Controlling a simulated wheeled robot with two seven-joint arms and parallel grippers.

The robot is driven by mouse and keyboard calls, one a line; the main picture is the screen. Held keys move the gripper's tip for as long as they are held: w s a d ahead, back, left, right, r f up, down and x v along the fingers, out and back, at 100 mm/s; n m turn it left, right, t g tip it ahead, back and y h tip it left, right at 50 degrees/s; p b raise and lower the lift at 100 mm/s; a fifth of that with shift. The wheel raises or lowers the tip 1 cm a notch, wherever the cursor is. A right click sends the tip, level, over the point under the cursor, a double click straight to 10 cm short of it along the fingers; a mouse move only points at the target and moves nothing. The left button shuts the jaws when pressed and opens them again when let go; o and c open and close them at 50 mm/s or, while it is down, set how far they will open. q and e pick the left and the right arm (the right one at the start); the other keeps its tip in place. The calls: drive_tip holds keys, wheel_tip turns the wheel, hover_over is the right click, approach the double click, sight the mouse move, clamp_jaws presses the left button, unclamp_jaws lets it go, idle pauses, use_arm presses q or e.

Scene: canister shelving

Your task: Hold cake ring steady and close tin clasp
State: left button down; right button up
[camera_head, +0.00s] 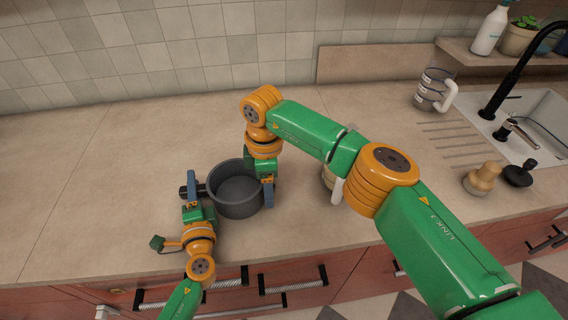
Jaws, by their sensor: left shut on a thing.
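The cake ring (238,190) is a round dark grey tin, standing upright near the front edge of the counter. A black clasp part (188,180) sticks out on its left side. My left gripper (194,199) is at that side, shut on the clasp, and partly covers it. My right gripper (267,190) reaches down at the tin's right side, with one blue-grey finger against or very close to the outside wall. Its other finger is hidden, so I cannot tell how far it is closed.
A mug with a white handle (433,90) stands at the back right, left of the sink (545,115). Another pale-handled item is mostly hidden behind my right arm. The counter's left is clear.

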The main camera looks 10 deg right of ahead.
drive_tip(key=shift+r, duration=4)
use_arm(q)
drive_tip(key=c, duration=0.5)
unclamp_jaws()
drive_tip(key=s, duration=0.4)
drive_tip(key=s+d, duration=0.1)
drive_tip(key=s, duration=0.7)
drive_tip(key=shift+d, duration=0.4)
use_arm(e)
drive_tip(key=shift+s, duration=0.1)
use_arm(q)
drive_tip(key=shift+o, duration=0.5)
drive_tip(key=shift+w, duration=0.1)
drive_tip(key=o, duration=0.4)
